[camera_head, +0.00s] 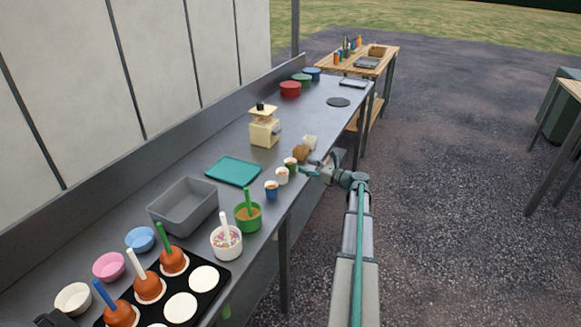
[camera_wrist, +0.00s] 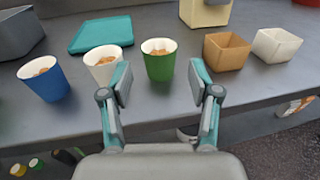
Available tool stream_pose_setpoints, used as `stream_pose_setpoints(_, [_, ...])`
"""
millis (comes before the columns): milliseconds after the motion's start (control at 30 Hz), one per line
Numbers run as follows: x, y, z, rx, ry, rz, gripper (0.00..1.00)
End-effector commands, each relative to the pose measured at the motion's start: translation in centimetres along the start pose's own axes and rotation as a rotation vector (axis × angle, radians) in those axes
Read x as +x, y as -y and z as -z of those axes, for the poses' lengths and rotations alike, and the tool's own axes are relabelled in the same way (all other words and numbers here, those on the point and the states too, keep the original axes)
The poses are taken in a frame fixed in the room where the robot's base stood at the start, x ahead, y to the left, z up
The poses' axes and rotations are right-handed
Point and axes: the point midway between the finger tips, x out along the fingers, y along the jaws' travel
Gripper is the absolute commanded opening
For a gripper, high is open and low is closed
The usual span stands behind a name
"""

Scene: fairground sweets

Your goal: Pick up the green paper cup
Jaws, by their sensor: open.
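The green paper cup (camera_wrist: 160,64) stands upright on the counter in the wrist view, with a white inside and brown contents. It is small in the head view (camera_head: 290,165), close to my gripper. My gripper (camera_wrist: 160,86) is open, with its two teal-padded fingers to the left and right of the cup in the picture. Nothing is held, and the cup looks apart from both fingers. The head view also shows my gripper (camera_head: 306,171) at the counter's front edge. I cannot tell how far the fingertips reach along the cup.
A white cup (camera_wrist: 104,64) and a blue cup (camera_wrist: 44,78) stand left of the green cup. A brown box (camera_wrist: 226,52) and a white box (camera_wrist: 276,46) stand right. A teal tray (camera_wrist: 102,34) lies behind. The grey counter (camera_head: 222,142) has free room behind the cups.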

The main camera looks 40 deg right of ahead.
Motion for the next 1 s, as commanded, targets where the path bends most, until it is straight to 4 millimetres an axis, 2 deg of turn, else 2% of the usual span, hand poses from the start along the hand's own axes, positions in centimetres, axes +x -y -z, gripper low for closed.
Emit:
stream_pose_setpoints(133, [2.4, 0.1, -0.1, 0.0, -0.002, -0.001, 0.62])
stream_pose_setpoints(433, [4.4, 0.0, 0.1, -0.001, -0.003, 0.0, 0.62])
stream_pose_setpoints(700, [8.0, -0.1, 0.3, -0.001, -0.002, -0.001, 0.62])
stream_pose_setpoints(833, [8.7, -0.1, 0.5, -0.001, -0.003, 0.001, 0.62])
stream_pose_setpoints(1000, [8.7, -0.1, 0.6, -0.001, -0.003, 0.002, 0.62])
